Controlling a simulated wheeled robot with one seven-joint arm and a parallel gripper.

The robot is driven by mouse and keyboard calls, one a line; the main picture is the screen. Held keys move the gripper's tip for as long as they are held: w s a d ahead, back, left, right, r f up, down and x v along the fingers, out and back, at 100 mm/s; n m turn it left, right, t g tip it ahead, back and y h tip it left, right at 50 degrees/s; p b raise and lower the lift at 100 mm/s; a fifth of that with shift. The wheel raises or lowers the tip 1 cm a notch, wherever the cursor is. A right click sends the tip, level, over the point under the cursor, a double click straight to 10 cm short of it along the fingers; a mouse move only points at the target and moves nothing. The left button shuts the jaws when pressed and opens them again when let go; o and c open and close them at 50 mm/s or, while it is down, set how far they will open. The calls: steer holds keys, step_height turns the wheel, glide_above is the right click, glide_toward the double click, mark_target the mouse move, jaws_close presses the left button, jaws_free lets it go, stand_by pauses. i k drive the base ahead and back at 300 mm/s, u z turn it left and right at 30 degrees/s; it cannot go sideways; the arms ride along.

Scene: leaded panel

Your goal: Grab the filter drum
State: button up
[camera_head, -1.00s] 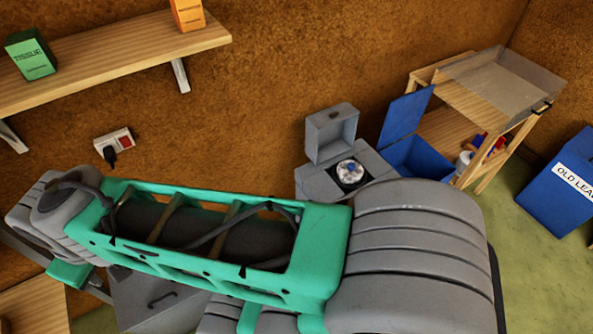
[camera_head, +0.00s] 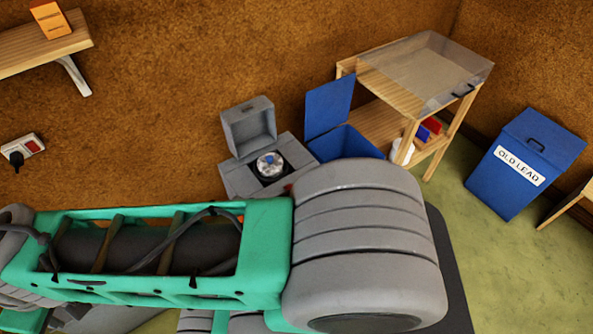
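A round silvery drum-like piece (camera_head: 270,163) with a small blue spot on top sits in a dark opening of a grey box (camera_head: 238,182). It may be the filter drum, but I see no label on it. The grey box's lid (camera_head: 248,127) stands open behind it. My own arm, teal and grey, crosses the foreground below and hides the front of the box. My gripper is out of view, so I cannot see what it holds.
An open blue bin (camera_head: 346,143) stands right of the grey box. Beyond it is a wooden stand (camera_head: 443,105) with a clear cover, holding a white container and red and blue items. A blue "OLD LEAD" bin (camera_head: 525,160) stands on open green floor (camera_head: 500,250).

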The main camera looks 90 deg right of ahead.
mark_target(269, 165)
steer(key=z, duration=1.05)
steer(key=i, duration=0.95)
steer(key=u, duration=0.05)
